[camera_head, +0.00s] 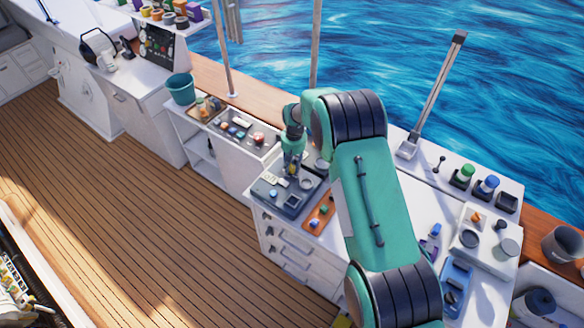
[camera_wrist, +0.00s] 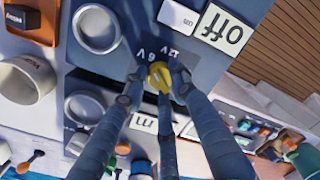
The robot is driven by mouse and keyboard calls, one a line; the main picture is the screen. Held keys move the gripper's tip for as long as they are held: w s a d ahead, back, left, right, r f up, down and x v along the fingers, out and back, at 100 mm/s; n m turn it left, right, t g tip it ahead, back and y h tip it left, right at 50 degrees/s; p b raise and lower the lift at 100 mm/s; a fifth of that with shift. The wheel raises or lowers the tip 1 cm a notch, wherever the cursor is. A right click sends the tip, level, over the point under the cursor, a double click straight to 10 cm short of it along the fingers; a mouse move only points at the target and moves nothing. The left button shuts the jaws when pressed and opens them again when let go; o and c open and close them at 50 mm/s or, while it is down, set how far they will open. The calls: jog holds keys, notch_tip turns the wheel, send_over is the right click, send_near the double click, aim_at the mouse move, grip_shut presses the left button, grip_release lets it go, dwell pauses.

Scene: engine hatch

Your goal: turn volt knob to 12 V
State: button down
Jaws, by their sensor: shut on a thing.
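The yellow volt knob (camera_wrist: 158,76) sits on a blue-grey panel (camera_wrist: 130,18) in the wrist view. My gripper (camera_wrist: 156,78) is shut on the knob, with fingers on both sides of it and another finger below. Printed just above the knob are a volt label on the left (camera_wrist: 145,54), its digit a 6 or 9, and what looks like a 12 V label on the right (camera_wrist: 169,52). The fingers partly hide the knob, and I cannot tell which label it points to. In the head view my gripper (camera_head: 291,174) is down at the panel (camera_head: 290,208) on the white cabinet.
An "off" plate (camera_wrist: 222,30) and a white switch (camera_wrist: 178,17) lie above right of the knob. Round metal rings (camera_wrist: 97,27) stand at the left. An orange board (camera_head: 318,218) sits beside the panel. A teal bucket (camera_head: 180,88) stands farther left.

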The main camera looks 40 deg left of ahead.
jog(key=m+b, duration=0.4)
jog(key=m, duration=0.1)
jog(key=shift+f, duration=0.2)
jog(key=m+b, duration=0.2)
jog(key=m, duration=0.3)
jog(key=shift+s+r+b, duration=0.1)
jog(key=shift+s+b, duration=0.05)
jog(key=shift+b, duration=0.15)
jog(key=c, duration=1.4)
grip_release()
jog(key=shift+c, duration=0.2)
jog(key=shift+o, duration=0.2)
jog(key=shift+r, duration=0.25)
jog(key=shift+r, duration=0.2)
notch_tip(320, 180, up, 11)
jog(key=shift+d, duration=0.3)
